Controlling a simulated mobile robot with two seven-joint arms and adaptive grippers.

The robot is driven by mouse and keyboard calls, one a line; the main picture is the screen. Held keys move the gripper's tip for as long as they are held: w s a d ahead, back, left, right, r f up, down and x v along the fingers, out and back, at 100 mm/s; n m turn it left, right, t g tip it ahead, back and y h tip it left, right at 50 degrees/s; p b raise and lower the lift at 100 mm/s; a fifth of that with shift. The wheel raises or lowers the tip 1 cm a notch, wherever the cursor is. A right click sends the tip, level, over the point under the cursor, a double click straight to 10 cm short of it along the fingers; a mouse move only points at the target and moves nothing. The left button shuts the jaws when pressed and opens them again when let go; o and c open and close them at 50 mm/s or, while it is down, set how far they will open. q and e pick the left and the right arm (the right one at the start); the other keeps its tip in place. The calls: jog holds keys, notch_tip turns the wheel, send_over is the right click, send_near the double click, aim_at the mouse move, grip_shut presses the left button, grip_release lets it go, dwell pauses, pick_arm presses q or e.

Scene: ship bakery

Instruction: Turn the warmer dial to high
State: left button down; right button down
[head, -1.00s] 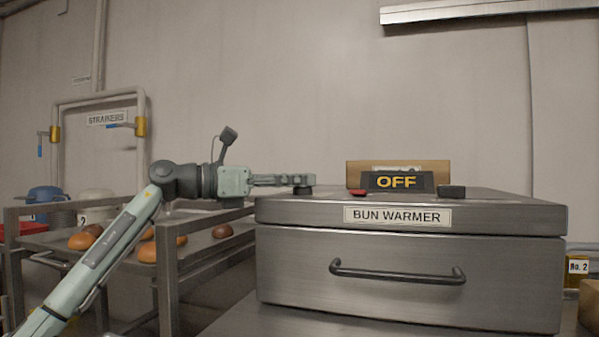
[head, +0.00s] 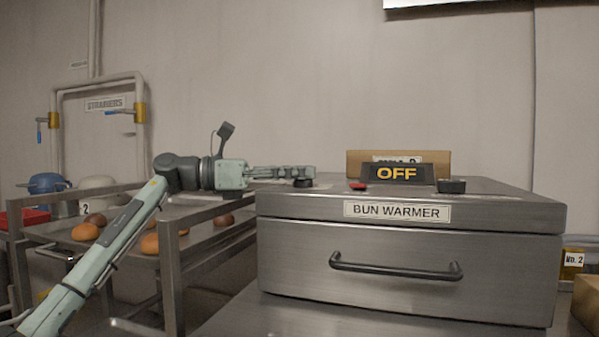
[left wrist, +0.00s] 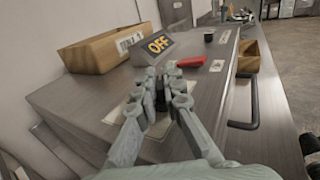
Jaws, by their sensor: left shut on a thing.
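The bun warmer (head: 330,270) is a steel box with a labelled front and a drawer handle; it also shows in the left wrist view (left wrist: 85,100). The dark sign (head: 397,174) on top reads OFF in yellow, also in the left wrist view (left wrist: 158,45). A round black dial (head: 303,183) sits at the top's left end. My left gripper (head: 310,172) reaches in level from the left, its fingertips at the dial. In the left wrist view its fingers (left wrist: 163,88) are closed around the dark dial, which they mostly hide. My right gripper is out of view.
A red button (head: 357,186) and another black knob (head: 451,186) are on the warmer's top. A rack with buns (head: 150,244) is at the left, beneath my left arm.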

pick_arm(q)
jog(key=c, duration=1.6)
grip_release()
jog(key=shift+c, duration=0.2)
jog(key=s+a, duration=0.2)
jog(key=a, duration=0.9)
jog(key=shift+s+a, duration=0.15)
jog(key=shift+a, duration=0.25)
jog(key=shift+f, duration=0.1)
